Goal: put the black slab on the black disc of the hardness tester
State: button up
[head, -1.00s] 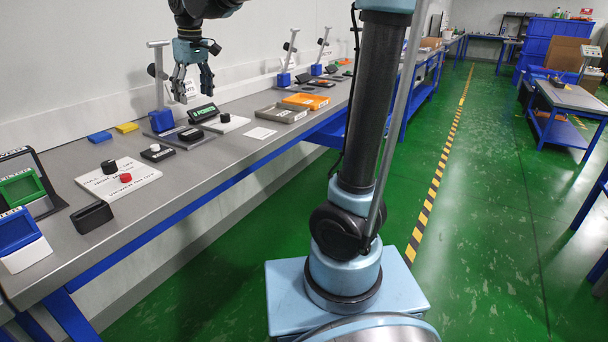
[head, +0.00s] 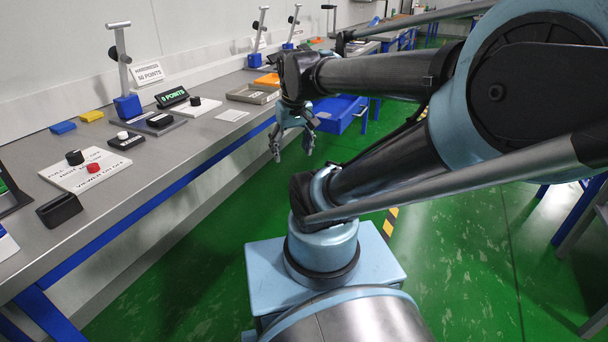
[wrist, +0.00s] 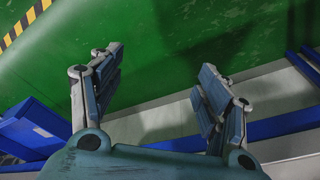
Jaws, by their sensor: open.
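The hardness tester stands on the bench at the left of the head view, with a blue base (head: 128,106) and a grey upright post (head: 121,58). A dark round pad, apparently the black disc (head: 160,120), lies on its plate beside the base. I cannot make out a separate black slab; whether one lies on the disc is too small to tell. My gripper (head: 292,154) is open and empty, pointing down beyond the bench's front edge, right of the tester and well apart from it. In the wrist view its open fingers (wrist: 161,65) have only floor and blue frame parts behind them.
A white panel with black and red knobs (head: 88,172), a black holder (head: 59,210) and a white-buttoned black box (head: 126,140) stand nearer. A grey tray (head: 252,95) is farther right.

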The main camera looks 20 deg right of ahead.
jog(key=s+d+f+m, duration=0.1)
jog(key=s+d+f, duration=0.1)
jog(key=s+f, duration=0.2)
notch_tip(320, 180, down, 2)
jog(key=shift+s+d+f+m, duration=0.2)
jog(key=shift+s+d+m, duration=0.1)
jog(key=shift+s, duration=0.1)
jog(key=shift+w+f, duration=0.2)
jog(key=shift+w, duration=0.2)
